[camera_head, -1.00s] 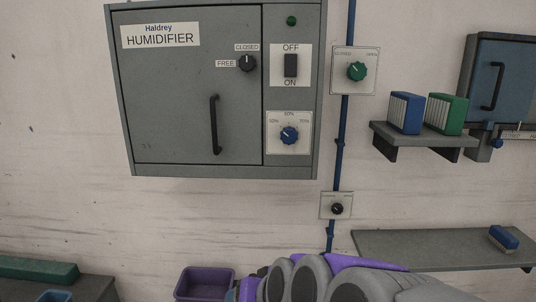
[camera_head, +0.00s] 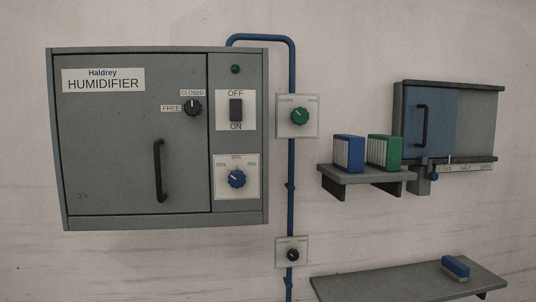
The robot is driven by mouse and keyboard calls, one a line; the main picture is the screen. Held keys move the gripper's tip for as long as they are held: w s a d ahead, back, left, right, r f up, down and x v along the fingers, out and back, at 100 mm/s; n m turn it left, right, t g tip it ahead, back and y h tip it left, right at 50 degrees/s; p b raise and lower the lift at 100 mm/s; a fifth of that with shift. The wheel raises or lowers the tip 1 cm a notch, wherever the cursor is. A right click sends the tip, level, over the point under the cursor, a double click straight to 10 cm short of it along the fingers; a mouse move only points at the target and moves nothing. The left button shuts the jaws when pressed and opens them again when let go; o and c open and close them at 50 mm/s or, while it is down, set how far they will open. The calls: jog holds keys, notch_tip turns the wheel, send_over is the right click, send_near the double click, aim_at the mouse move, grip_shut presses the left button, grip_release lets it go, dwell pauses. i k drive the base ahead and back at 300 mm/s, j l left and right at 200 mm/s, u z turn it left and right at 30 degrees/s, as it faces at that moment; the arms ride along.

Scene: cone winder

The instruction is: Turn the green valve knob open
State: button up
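The green valve knob (camera_head: 299,116) sits on a pale square plate on the wall, on the blue vertical pipe, just right of the humidifier cabinet. The plate has small labels at its upper left and upper right, too small to read surely. The knob's pointer seems to aim to the upper left, toward the left label. My gripper is not in view, and nothing covers the knob.
The humidifier cabinet (camera_head: 135,150) has a black handle (camera_head: 158,170), a black knob (camera_head: 193,108), a switch (camera_head: 236,109) and a blue dial (camera_head: 236,179). A smaller black knob (camera_head: 292,255) is lower on the pipe. A shelf (camera_head: 365,174) with blue and green boxes juts out at right.

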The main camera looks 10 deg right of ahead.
aim_at(299, 116)
jog(key=j+z, duration=0.4)
jog(key=k+j+z, duration=0.1)
jog(key=z, duration=0.3)
jog(key=k+j+z, duration=0.1)
jog(key=j+z, duration=0.3)
